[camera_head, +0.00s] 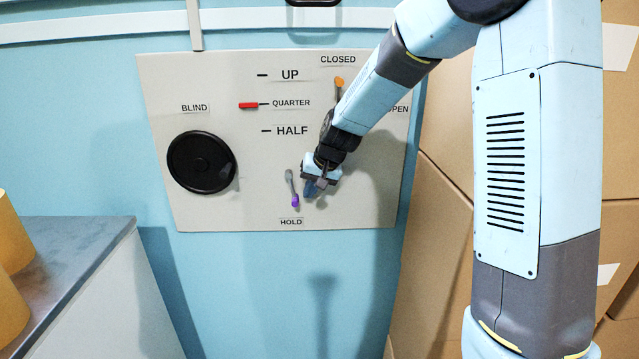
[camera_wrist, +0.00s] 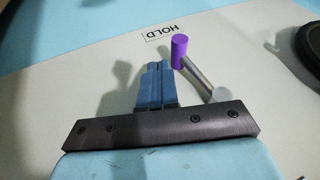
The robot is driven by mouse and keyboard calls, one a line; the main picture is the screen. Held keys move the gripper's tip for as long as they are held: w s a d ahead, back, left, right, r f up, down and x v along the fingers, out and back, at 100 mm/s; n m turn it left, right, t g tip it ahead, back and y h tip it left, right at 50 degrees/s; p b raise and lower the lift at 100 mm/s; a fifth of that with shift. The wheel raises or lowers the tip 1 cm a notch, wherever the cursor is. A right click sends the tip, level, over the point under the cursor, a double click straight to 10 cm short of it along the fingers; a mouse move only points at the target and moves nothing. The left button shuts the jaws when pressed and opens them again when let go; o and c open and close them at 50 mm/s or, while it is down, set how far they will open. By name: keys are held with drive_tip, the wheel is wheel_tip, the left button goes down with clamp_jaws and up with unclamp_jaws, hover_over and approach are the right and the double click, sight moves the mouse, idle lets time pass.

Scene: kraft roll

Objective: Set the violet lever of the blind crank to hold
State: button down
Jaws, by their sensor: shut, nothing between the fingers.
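The violet lever (camera_head: 294,199) is on the lower middle of the pale panel (camera_head: 230,80). Its grey arm runs down from a pivot, and its violet tip points down at the HOLD label (camera_head: 290,222). In the wrist view the violet tip (camera_wrist: 180,50) is beside the HOLD label (camera_wrist: 163,32). My gripper (camera_head: 311,189) is just right of the lever in the head view. Its blue fingers (camera_wrist: 157,80) are shut together and empty, close to the violet tip but with no clear contact. My arm hides part of the panel's right side.
A black round BLIND crank disc (camera_head: 201,162) is on the panel's left. A red pointer (camera_head: 248,106) is at QUARTER. An orange-tipped lever (camera_head: 339,82) points up near CLOSED. A grey-topped counter (camera_head: 65,262) with yellowish rolls (camera_head: 10,235) is at lower left. Cardboard boxes (camera_head: 445,220) stand at right.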

drive_tip(key=shift+a+f, duration=0.2)
drive_tip(key=shift+a, duration=0.2)
drive_tip(key=shift+a+f, duration=0.7)
drive_tip(key=shift+f, duration=0.05)
